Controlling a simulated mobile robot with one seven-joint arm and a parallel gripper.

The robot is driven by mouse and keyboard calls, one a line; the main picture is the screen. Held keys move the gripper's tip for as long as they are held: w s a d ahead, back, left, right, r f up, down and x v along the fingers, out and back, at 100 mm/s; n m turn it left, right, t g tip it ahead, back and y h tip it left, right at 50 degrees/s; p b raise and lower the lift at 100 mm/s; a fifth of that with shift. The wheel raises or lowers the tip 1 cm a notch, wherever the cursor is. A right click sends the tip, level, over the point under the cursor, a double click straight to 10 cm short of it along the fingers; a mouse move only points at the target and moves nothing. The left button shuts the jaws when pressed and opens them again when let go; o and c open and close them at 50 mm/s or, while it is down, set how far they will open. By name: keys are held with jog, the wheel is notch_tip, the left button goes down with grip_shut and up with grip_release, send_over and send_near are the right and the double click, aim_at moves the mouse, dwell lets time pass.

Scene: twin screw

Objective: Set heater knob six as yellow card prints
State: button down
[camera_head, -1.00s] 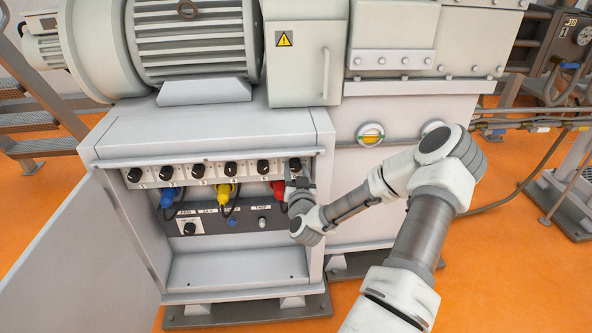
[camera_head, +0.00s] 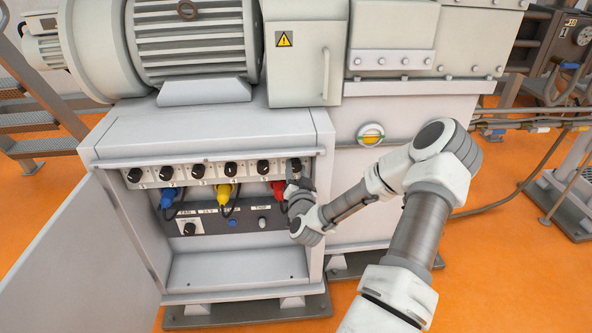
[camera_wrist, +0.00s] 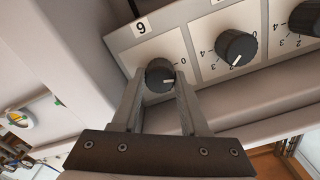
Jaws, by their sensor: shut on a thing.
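Knob six (camera_wrist: 160,75) is a round black knob with a white pointer mark, below a label that looks like an upside-down 6 in the wrist view. My gripper (camera_wrist: 160,84) has one finger on each side of it and is shut on it. The pointer mark is toward the right, a little below the printed 0; the fingers hide part of the scale. In the head view my gripper (camera_head: 296,176) is at the right end of the knob row, over part of knob six (camera_head: 294,163). No yellow card can be made out.
Neighbouring black knob five (camera_wrist: 237,47) is close beside the right finger. Blue plug (camera_head: 167,198), yellow plug (camera_head: 224,194) and red plug (camera_head: 279,190) hang below the knob row. The open cabinet door (camera_head: 75,255) stands at left.

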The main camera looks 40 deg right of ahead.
jog(key=m, duration=0.4)
jog(key=shift+m, duration=0.4)
jog(key=m, duration=0.4)
jog(key=shift+m, duration=0.3)
jog(key=m, duration=0.4)
jog(key=shift+m, duration=0.3)
jog(key=m, duration=0.4)
jog(key=shift+f, duration=0.1)
jog(key=m, duration=0.7)
jog(key=shift+m, duration=0.4)
jog(key=m, duration=0.3)
jog(key=shift+m+b, duration=0.45)
jog(key=shift+m, duration=1.65)
